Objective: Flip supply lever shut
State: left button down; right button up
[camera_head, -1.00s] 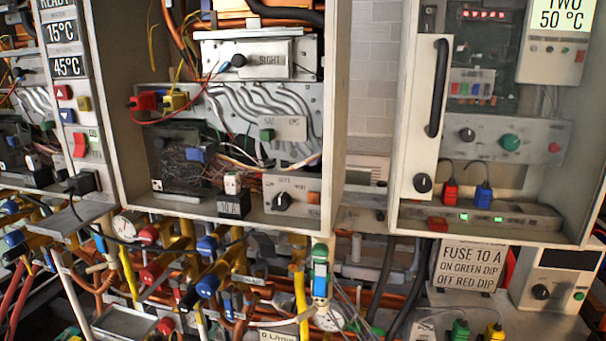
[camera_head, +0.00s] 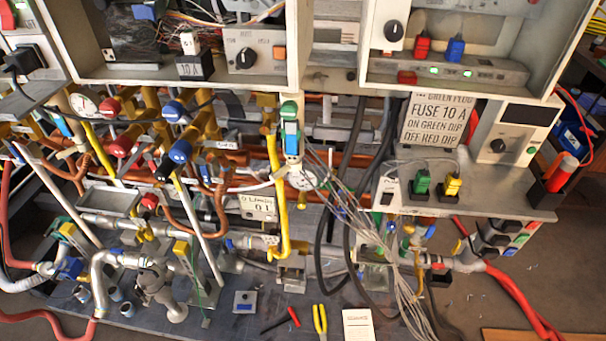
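Several valve levers with coloured grips sit on the brass and copper pipework below the left cabinet. Among them are a blue grip (camera_head: 181,150), a second blue grip (camera_head: 174,110), a black grip (camera_head: 165,169) and a red grip (camera_head: 122,145). A green and blue upright fitting (camera_head: 291,132) stands above the yellow pipe (camera_head: 276,190). I cannot tell which of these is the supply lever. Neither of my grippers is in view.
The open left cabinet (camera_head: 180,84) and right cabinet (camera_head: 544,85) overhang the pipes. A fuse sign (camera_head: 431,119) stands by a grey shelf (camera_head: 480,200). Loose grey wires (camera_head: 375,235) hang at centre right. Red-handled pliers (camera_head: 281,320) and yellow-handled pliers (camera_head: 320,320) lie on the floor plate.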

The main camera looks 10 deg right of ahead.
aim_at(431, 229)
jog(key=z, duration=1.25)
